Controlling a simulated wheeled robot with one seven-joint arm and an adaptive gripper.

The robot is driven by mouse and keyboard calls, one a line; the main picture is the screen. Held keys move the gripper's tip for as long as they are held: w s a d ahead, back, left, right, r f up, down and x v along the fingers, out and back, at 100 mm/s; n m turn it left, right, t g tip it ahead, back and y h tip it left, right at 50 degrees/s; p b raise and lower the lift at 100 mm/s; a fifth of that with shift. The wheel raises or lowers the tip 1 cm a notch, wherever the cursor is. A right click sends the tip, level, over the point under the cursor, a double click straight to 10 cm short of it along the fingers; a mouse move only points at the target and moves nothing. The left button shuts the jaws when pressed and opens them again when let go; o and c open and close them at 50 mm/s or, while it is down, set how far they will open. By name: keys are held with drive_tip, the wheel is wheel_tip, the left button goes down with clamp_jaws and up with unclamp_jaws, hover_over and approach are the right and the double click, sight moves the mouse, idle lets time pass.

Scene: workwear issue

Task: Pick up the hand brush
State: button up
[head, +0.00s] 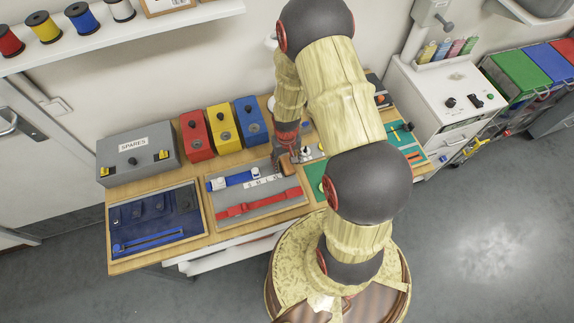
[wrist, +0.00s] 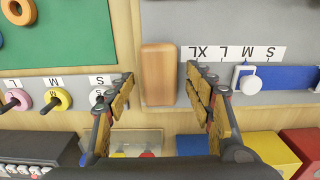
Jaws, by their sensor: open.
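A brown wooden block with rounded corners, which looks like the back of the hand brush (wrist: 158,74), lies at the edge of the grey tray beside the size-label strip. Its underside is hidden. In the head view the brush (head: 287,166) shows small and partly covered at the tray's right end. My gripper (wrist: 157,79) is open and empty, with one finger on each side of the brush in the wrist view. I cannot tell how high the fingertips are above it.
The grey tray (head: 283,188) also holds a blue strap (head: 235,180) and a red strap (head: 245,207). Red (head: 197,136), yellow (head: 224,129) and blue (head: 251,122) boxes stand behind it.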

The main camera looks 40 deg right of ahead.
drive_tip(key=shift+f, duration=0.2)
drive_tip(key=shift+c, duration=1.1)
drive_tip(key=c, duration=1.1)
drive_tip(key=shift+r, duration=0.1)
drive_tip(key=shift+r, duration=0.55)
drive_tip(key=s+a+r, duration=0.3)
drive_tip(key=r, duration=0.1)
drive_tip(key=s+a+r, duration=0.3)
drive_tip(key=s+r, duration=0.1)
drive_tip(key=s+a+r, duration=0.3)
drive_tip(key=shift+s+a+r, duration=0.1)
drive_tip(key=shift+s+r, duration=0.25)
drive_tip(key=shift+r, duration=0.05)
